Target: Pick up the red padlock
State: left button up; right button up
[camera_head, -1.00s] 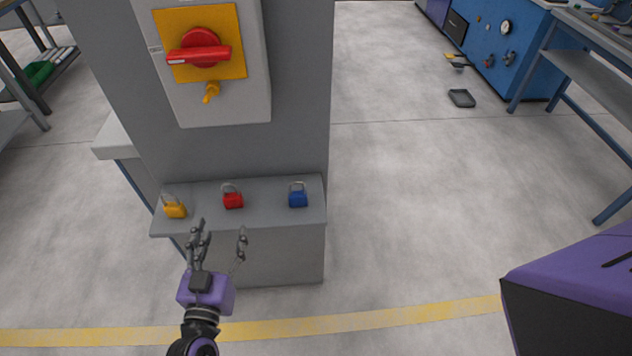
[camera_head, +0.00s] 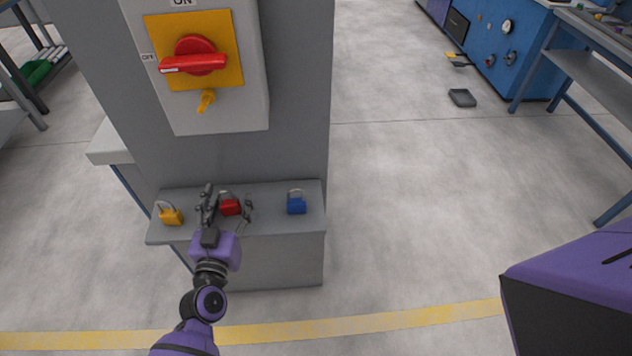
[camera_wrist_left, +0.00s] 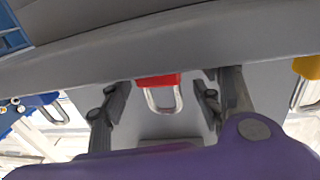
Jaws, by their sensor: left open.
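The red padlock (camera_head: 230,208) stands on the grey ledge (camera_head: 275,227), between a yellow padlock and a blue one. My left gripper (camera_head: 228,204) is open, with one finger on each side of the red padlock. In the left wrist view the red padlock (camera_wrist_left: 160,82) shows upside down, its silver shackle between the two fingers (camera_wrist_left: 160,100). I cannot tell whether the fingers touch it. My right gripper is in neither view.
The yellow padlock (camera_head: 171,216) is left of the gripper and the blue padlock (camera_head: 296,204) is right of it. A grey panel with a red rotary switch (camera_head: 195,56) rises behind the ledge. Open floor (camera_head: 430,200) lies to the right.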

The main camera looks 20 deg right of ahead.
pick_arm(q)
jog(key=shift+c, duration=0.2)
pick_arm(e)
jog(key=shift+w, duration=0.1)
pick_arm(q)
jog(key=c, duration=1.3)
jog(key=shift+o, duration=0.2)
jog(key=shift+r, duration=0.1)
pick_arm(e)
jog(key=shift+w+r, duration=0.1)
